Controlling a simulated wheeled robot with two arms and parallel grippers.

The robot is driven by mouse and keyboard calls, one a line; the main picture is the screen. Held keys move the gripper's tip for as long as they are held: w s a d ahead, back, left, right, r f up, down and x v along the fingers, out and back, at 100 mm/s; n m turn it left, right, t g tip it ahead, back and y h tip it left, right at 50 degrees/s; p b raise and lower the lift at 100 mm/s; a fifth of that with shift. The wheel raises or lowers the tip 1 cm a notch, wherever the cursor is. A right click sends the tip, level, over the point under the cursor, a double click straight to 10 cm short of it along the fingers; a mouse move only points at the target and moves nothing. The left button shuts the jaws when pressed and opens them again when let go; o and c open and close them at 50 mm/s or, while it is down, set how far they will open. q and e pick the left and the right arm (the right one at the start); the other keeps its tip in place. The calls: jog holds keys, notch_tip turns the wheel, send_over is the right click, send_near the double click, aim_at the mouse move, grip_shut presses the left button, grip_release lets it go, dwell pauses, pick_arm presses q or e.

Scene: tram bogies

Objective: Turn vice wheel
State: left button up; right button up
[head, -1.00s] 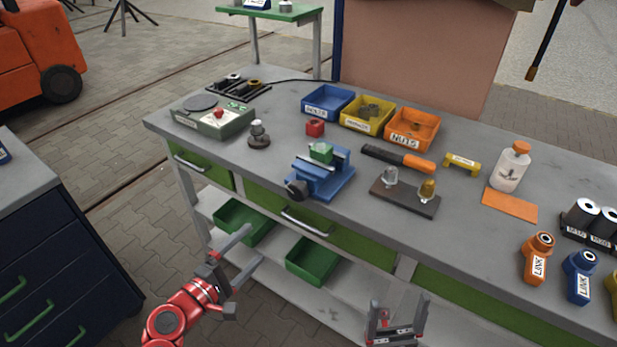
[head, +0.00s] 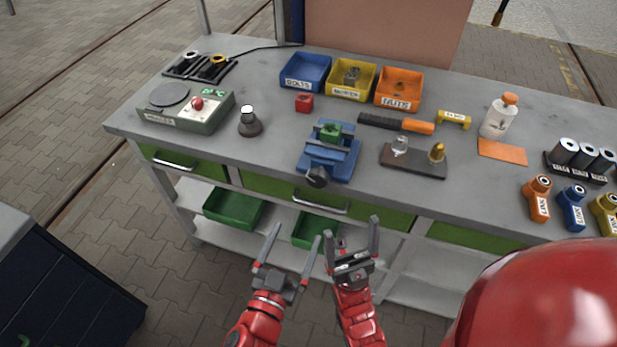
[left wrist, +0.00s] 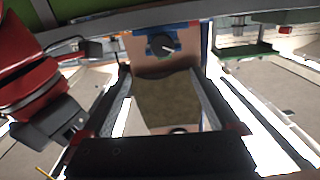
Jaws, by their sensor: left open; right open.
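A blue vice (head: 327,160) stands at the front edge of the grey workbench, with a green block (head: 330,132) between its jaws. Its dark round wheel (head: 316,177) faces the bench front. The wheel also shows at the top middle of the left wrist view (left wrist: 161,44). My left gripper (head: 294,240) is open and empty, in front of the bench and lower than the wheel. My right gripper (head: 351,235) is open and empty, close beside it on the right. Neither gripper touches the vice.
Blue, yellow and orange bins (head: 399,88) stand at the bench back. A control box (head: 187,110) with a red button and a small dark stand (head: 249,123) are left of the vice. A plate with two bulbs (head: 413,160) is right. A drawer handle (head: 320,204) sits below the wheel.

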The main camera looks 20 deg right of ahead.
aim_at(316, 183)
pick_arm(q)
jog(key=x, duration=1.6)
jog(key=shift+w+a+f+p, duration=0.15)
jog(key=shift+w+p, duration=0.2)
jog(key=c, duration=1.4)
